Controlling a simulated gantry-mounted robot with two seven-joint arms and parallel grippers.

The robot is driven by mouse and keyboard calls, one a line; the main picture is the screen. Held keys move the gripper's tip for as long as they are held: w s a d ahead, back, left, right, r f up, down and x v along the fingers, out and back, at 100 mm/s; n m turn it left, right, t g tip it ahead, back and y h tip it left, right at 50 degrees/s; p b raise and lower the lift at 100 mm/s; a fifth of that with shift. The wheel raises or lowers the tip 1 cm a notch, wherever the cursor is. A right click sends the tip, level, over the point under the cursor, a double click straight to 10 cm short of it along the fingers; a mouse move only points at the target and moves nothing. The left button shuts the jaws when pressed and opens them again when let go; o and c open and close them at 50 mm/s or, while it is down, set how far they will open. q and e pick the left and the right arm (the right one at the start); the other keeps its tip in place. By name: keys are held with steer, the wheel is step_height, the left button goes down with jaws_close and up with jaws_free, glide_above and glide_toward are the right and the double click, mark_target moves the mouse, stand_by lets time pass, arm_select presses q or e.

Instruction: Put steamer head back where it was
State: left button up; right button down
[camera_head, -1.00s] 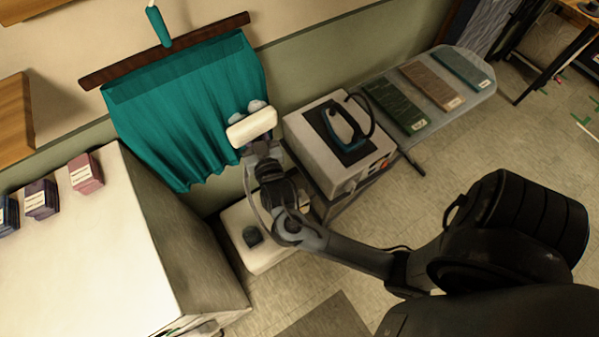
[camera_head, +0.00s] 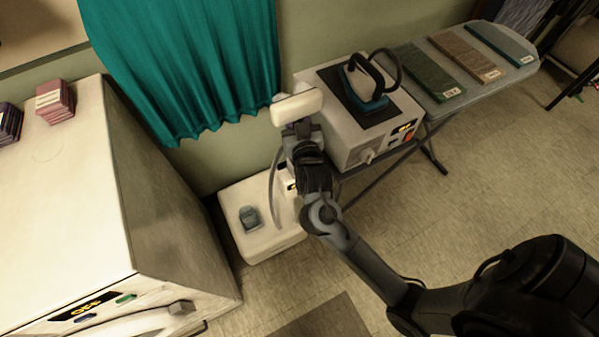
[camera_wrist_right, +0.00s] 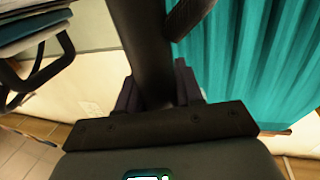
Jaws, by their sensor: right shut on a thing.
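The white steamer head (camera_head: 297,107) is in the head view, at the right edge of the teal curtain (camera_head: 190,65) and left of the iron's station. My right gripper (camera_head: 301,128) is shut on it from below. In the right wrist view its dark handle (camera_wrist_right: 150,45) stands between the fingers, and the curtain hangs beyond it. A grey hose (camera_head: 273,185) curves down from the head toward the white steamer base (camera_head: 268,240) on the floor. My right forearm hides part of the base and the hose's lower end. My left gripper is out of view.
A blue iron (camera_head: 367,80) sits on a white station (camera_head: 350,140) close right of my right gripper. The ironing board (camera_head: 515,72) behind holds several folded cloths. A large white cabinet (camera_head: 70,200) stands at left. The floor (camera_head: 480,170) at right is clear.

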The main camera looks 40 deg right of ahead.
step_height(320, 180, down, 10)
steer(key=shift+f+b, duration=0.2)
steer(key=shift+b, duration=0.15)
stand_by(0.4)
steer(key=shift+f, duration=0.15)
steer(key=c, duration=0.7)
jaws_free()
steer(key=shift+c, duration=0.2)
